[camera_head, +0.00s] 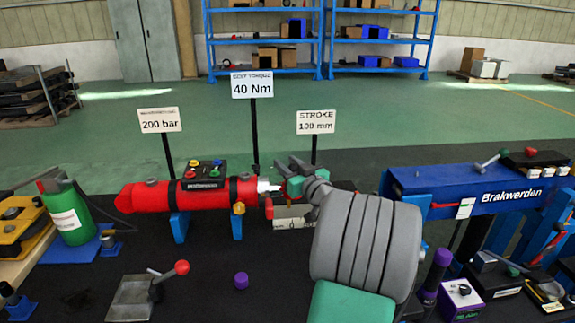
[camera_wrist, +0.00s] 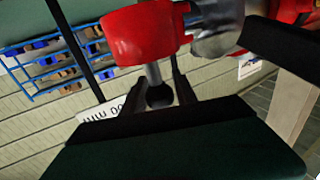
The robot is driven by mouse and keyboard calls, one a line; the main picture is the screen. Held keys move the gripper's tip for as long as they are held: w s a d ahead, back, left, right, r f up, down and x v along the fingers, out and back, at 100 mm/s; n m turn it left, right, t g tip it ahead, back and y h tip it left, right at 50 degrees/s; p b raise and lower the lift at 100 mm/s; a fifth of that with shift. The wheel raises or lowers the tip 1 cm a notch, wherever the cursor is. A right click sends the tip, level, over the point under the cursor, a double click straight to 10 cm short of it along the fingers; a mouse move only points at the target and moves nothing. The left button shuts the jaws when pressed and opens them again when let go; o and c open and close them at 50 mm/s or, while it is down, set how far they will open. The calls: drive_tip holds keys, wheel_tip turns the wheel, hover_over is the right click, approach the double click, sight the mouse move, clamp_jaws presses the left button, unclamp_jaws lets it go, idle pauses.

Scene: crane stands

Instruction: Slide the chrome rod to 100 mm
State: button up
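The red cylinder (camera_head: 185,195) lies level on blue supports, with a black valve block on top. A short length of chrome rod (camera_head: 264,186) shows at its right end. A red end piece (camera_wrist: 142,34) with a grey metal part beside it fills the top of the wrist view. A thin metal stem with a dark ball knob (camera_wrist: 158,95) points from it toward my gripper. My gripper (camera_wrist: 159,80) has its dark fingers on either side of the knob; I cannot tell whether they touch it. In the head view my gripper (camera_head: 290,176) is right of the rod, partly hiding it.
A sign reading "STROKE 100 mm" (camera_head: 317,122) stands behind my gripper. Other signs read 200 bar (camera_head: 160,119) and 40 Nm (camera_head: 252,85). A blue Brakwerden beam (camera_head: 480,190) is at the right. A red-knobbed lever (camera_head: 170,279) and purple cap (camera_head: 241,280) are in front.

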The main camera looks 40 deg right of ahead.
clamp_jaws()
idle(1.0)
